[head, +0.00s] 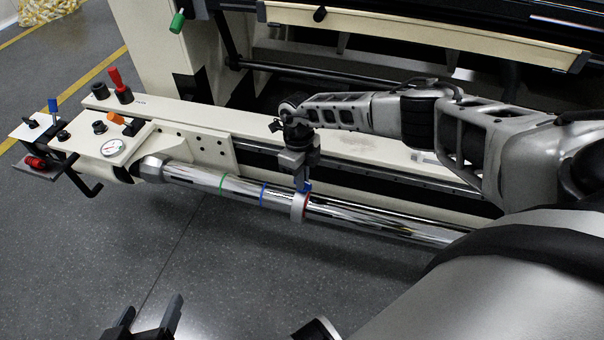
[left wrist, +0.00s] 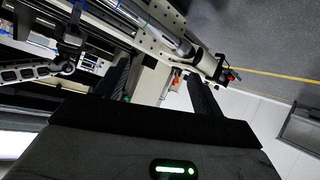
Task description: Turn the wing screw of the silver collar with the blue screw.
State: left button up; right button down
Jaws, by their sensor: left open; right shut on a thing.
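A silver collar (head: 298,207) sits around the long polished shaft (head: 345,215), close beside a red ring mark. Its blue screw (head: 304,187) is on top, partly hidden by my right gripper. My right gripper (head: 302,181) points down from above and is shut on the blue screw. My left gripper (head: 149,306) is open and empty at the bottom of the head view, over the floor and well apart from the shaft. Its spread fingers also show in the left wrist view (left wrist: 160,70). The screw's exact angle is hidden.
Green (head: 223,184) and blue (head: 262,195) ring marks lie on the shaft left of the collar. A cream machine rail (head: 215,122) runs behind it. A control panel with a gauge (head: 112,148) and coloured levers stands at the left end. The floor in front (head: 190,250) is clear.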

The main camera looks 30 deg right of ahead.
jog(key=shift+r+m+p, duration=0.1)
jog(key=shift+m+p, duration=0.2)
jog(key=shift+m, duration=0.7)
jog(key=m+p, duration=0.1)
jog(key=m, duration=0.2)
jog(key=shift+m+y, duration=0.3)
jog(key=shift+m, duration=0.1)
jog(key=m+p, duration=0.1)
jog(key=m, duration=0.1)
jog(key=shift+m, duration=0.3)
jog(key=shift+d+m+p, duration=0.1)
jog(key=shift+m+p, duration=0.5)
jog(key=shift+m, duration=0.6)
jog(key=shift+m+y+p, duration=0.3)
jog(key=shift+m, duration=0.5)
pick_arm(q)
jog(key=shift+s+a+r+y, duration=0.2)
jog(key=shift+a+r+y, duration=0.05)
jog(key=shift+a+r, duration=0.25)
jog(key=shift+s+a+r+y, duration=0.25)
jog(key=shift+a+r, duration=0.15)
jog(key=shift+r, duration=0.1)
pick_arm(e)
jog(key=shift+m, duration=0.3)
pick_arm(q)
jog(key=shift+r, duration=0.1)
jog(key=shift+w, duration=0.1)
